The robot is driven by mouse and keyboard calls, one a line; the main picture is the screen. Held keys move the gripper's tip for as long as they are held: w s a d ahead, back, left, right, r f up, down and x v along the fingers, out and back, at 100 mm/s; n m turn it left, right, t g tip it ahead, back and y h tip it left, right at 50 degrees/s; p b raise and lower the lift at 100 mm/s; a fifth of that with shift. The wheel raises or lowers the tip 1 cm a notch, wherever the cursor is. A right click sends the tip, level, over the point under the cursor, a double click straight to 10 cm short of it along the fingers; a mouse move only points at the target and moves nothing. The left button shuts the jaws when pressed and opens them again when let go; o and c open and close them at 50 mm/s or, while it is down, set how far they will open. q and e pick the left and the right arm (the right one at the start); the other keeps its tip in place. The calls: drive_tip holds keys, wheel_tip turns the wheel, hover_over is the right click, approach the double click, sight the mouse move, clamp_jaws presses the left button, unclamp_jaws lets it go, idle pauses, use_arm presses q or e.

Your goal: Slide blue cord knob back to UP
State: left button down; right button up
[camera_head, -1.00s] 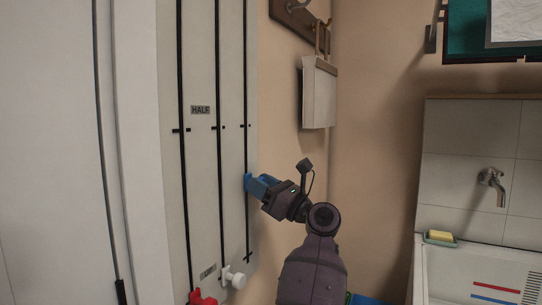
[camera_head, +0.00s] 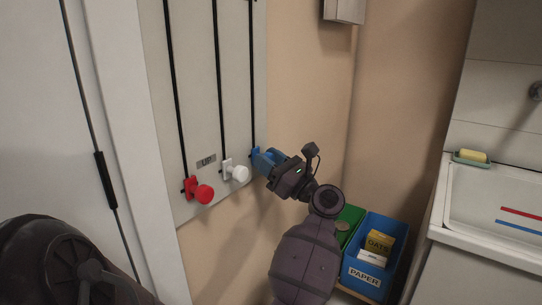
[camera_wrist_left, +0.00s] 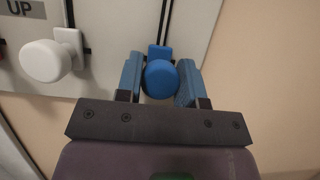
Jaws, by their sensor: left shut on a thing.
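The blue cord knob (camera_wrist_left: 159,79) is a round knob between the two blue fingers of my left gripper (camera_wrist_left: 160,84) in the left wrist view. In the head view my left gripper (camera_head: 268,160) is shut on it and mostly hides it. The knob is at the lower part of the right-hand black slot (camera_head: 252,80), close to the row of the other two knobs. The UP label (camera_head: 206,162) is on the pale board to its left, and also shows in the left wrist view (camera_wrist_left: 19,9). My right gripper is not in view.
A white knob (camera_head: 237,173) stands just left of my gripper, and a red knob (camera_head: 203,193) farther left. A blue PAPER bin (camera_head: 366,278) and a green bin (camera_head: 348,222) stand below right. A sink (camera_head: 500,200) is at the right.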

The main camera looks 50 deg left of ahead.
use_arm(q)
drive_tip(key=c, duration=0.7)
unclamp_jaws()
drive_tip(key=shift+c, duration=0.2)
drive_tip(key=shift+d, duration=0.1)
drive_tip(key=v, duration=1)
drive_tip(key=shift+d, duration=0.3)
drive_tip(key=shift+f, duration=0.1)
